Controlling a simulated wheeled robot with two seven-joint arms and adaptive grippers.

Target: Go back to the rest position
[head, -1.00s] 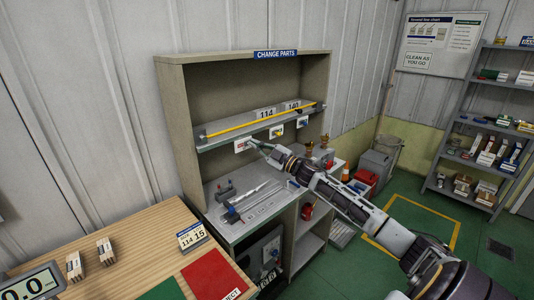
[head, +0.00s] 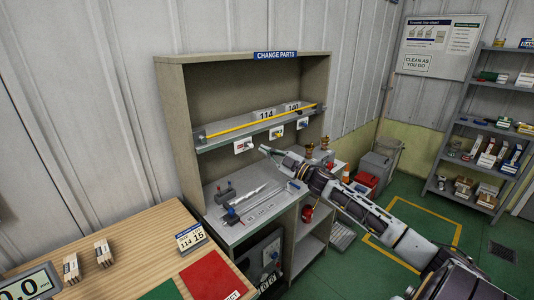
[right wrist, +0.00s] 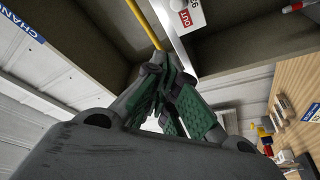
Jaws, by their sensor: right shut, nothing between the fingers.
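My right gripper (head: 264,150) is in front of the change parts cabinet (head: 170,120), just below the edge of its upper shelf. Its arm comes in from the lower right. In the right wrist view its fingers (right wrist: 163,75) are together, with nothing seen between them. The gripper looks apart from the shelf and its tags. My left gripper is not in view.
A yellow bar (head: 240,125) runs along the upper shelf, with white tags (head: 243,146) on the shelf edge. Metal parts (head: 250,198) lie on the lower shelf. A wooden table (head: 130,240) stands at lower left.

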